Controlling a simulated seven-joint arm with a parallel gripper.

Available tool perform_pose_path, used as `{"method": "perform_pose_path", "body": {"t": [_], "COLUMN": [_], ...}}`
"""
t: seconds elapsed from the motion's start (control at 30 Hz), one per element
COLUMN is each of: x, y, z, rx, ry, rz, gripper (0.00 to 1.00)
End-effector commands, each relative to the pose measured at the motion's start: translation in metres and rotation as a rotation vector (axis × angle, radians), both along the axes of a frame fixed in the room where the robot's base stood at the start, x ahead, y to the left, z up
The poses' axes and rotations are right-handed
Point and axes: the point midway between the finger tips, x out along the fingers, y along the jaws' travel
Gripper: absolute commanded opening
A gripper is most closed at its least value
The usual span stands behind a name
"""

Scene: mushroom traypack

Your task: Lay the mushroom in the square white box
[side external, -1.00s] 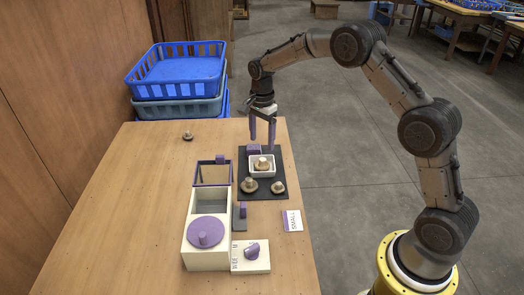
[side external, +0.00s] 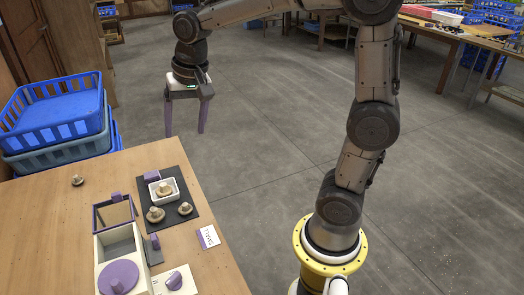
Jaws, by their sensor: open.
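The square white box (side external: 176,196) sits on the dark mat (side external: 186,226). A pale brown mushroom (side external: 164,188) is inside it, cap showing above the rim. Two more mushrooms lie on the mat in front of the box, a larger one (side external: 155,215) at left and a smaller one (side external: 185,208) at right. Another mushroom (side external: 77,180) lies on the bare table at the left. My gripper (side external: 185,132) is open and empty, its purple fingers pointing down. It hangs raised, clear of the box, and shows beyond the table's far edge in the picture.
A purple knob (side external: 174,281) sits on a pale block. A SMALL card (side external: 208,237) lies by the right edge. Blue crates (side external: 58,116) stand at far left.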

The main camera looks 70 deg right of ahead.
Motion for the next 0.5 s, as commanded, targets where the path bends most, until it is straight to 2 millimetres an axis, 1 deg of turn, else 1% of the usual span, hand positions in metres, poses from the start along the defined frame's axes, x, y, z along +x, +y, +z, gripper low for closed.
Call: {"method": "perform_pose_path", "body": {"t": [0.03,0.13,0.2,0.3,0.4,0.5], "x": [-0.025,-0.070,-0.101,-0.138,-0.164,-0.180], "y": [0.005,0.012,0.016,0.020,0.022,0.023], "z": [0.009,0.016,0.015,0.008,-0.001,-0.009], "rx": [-0.022,-0.073,-0.113,-0.169,-0.216,-0.249], "ry": [-0.031,-0.085,-0.119,-0.163,-0.195,-0.216], "rz": [0.080,0.249,0.363,0.508,0.618,0.692], "gripper": [0.78,0.78,0.78,0.78,0.78,0.78]}}
